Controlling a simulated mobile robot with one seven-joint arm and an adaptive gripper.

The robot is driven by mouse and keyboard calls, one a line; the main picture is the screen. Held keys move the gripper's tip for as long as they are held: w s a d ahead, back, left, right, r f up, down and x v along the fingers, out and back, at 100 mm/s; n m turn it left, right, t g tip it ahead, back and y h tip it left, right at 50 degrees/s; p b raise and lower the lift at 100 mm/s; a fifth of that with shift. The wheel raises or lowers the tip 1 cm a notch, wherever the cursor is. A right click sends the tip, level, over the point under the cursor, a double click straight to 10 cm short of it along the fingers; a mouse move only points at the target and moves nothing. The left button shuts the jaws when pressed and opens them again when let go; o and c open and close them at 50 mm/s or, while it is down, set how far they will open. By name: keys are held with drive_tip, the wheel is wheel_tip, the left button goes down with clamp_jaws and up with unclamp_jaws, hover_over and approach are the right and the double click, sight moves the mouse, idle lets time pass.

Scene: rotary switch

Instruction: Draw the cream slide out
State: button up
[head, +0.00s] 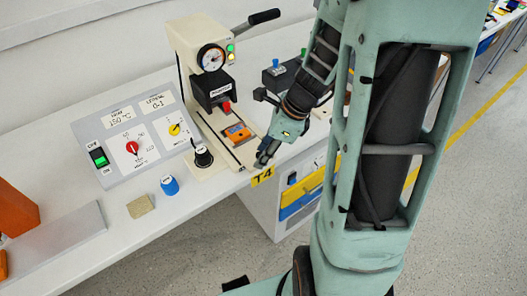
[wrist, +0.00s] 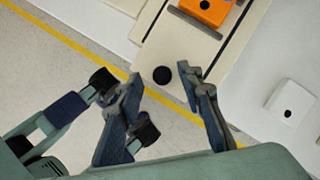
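The cream slide (wrist: 195,40) lies in the base of the cream press. In the wrist view it has a round black knob (wrist: 162,75) at its near end. An orange block with a dark round centre (wrist: 207,8) sits on the slide; it also shows in the head view (head: 237,131). My gripper (wrist: 159,73) is open, with its fingers apart on either side of the knob in the picture. I cannot tell whether either finger touches the knob. In the head view my gripper (head: 264,160) is at the slide's front end, near the table edge, and hides the knob.
The press (head: 196,45) with gauge and lever stands behind. A black knob (head: 203,157) on a pale plate is left of the slide. A control panel (head: 130,135), blue knob (head: 169,185) and tan block (head: 140,206) are further left. Floor in front is open.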

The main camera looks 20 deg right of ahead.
drive_tip(key=v, duration=1.2)
drive_tip(key=shift+a, duration=0.1)
